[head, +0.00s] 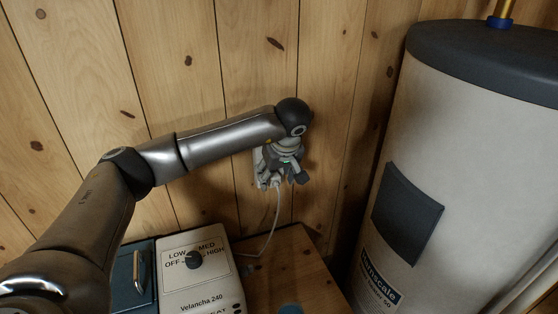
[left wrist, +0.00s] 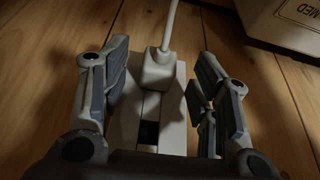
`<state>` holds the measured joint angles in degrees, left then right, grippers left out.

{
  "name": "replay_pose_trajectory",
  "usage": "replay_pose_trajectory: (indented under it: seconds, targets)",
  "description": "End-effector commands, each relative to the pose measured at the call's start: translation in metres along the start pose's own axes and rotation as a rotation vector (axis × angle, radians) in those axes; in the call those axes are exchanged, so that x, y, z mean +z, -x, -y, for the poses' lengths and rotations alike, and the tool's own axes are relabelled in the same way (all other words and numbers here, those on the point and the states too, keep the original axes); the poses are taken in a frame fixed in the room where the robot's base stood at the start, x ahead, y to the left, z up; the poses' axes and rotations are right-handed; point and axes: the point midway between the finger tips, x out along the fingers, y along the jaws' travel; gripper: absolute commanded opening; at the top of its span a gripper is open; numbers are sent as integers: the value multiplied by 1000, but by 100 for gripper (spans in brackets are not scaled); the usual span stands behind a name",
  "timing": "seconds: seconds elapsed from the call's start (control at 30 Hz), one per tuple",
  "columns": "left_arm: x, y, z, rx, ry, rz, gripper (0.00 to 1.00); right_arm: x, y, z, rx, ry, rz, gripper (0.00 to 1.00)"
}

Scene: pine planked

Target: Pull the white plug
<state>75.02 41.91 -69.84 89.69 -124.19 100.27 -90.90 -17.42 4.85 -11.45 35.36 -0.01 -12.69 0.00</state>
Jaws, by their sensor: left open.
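The white plug (head: 276,182) sits at a pale outlet plate (head: 258,167) on the plank wall, with its white cord (head: 275,215) hanging down. In the left wrist view the plug (left wrist: 158,72) is in the upper middle, on the plate (left wrist: 174,125), and the cord (left wrist: 169,25) runs up out of the picture. My left gripper (head: 283,178) is at the outlet, partly covering plug and plate. In the wrist view the left gripper (left wrist: 163,75) is open, one finger on each side of the plug, with gaps showing. My right gripper is not in view.
A white control box (head: 200,275) with a LOW, MED, HIGH, OFF dial stands below, beside a dark box (head: 142,278) with a handle. A wooden surface (head: 290,275) lies to their right. A large pale water tank (head: 470,130) fills the right side.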

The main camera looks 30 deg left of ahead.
Motion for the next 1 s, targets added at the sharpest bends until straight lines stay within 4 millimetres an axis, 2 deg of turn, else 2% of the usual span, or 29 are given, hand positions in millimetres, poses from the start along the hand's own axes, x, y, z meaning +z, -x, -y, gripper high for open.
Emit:
replay_pose_trajectory:
  seconds: [0.2, 0.5, 0.9, 0.93, 1.0]
  targets:
    - [0, -18, 0, 0, 0, 1, 55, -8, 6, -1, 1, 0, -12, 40]
    - [0, -20, 0, 1, 0, 0, 55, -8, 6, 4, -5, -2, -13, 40]
    - [0, -20, 0, 1, 0, 1, 6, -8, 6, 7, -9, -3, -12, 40]
    - [0, -20, 0, 1, 0, 1, 26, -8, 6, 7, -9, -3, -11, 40]
    - [0, -20, 0, 1, 0, 1, 17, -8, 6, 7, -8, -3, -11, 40]
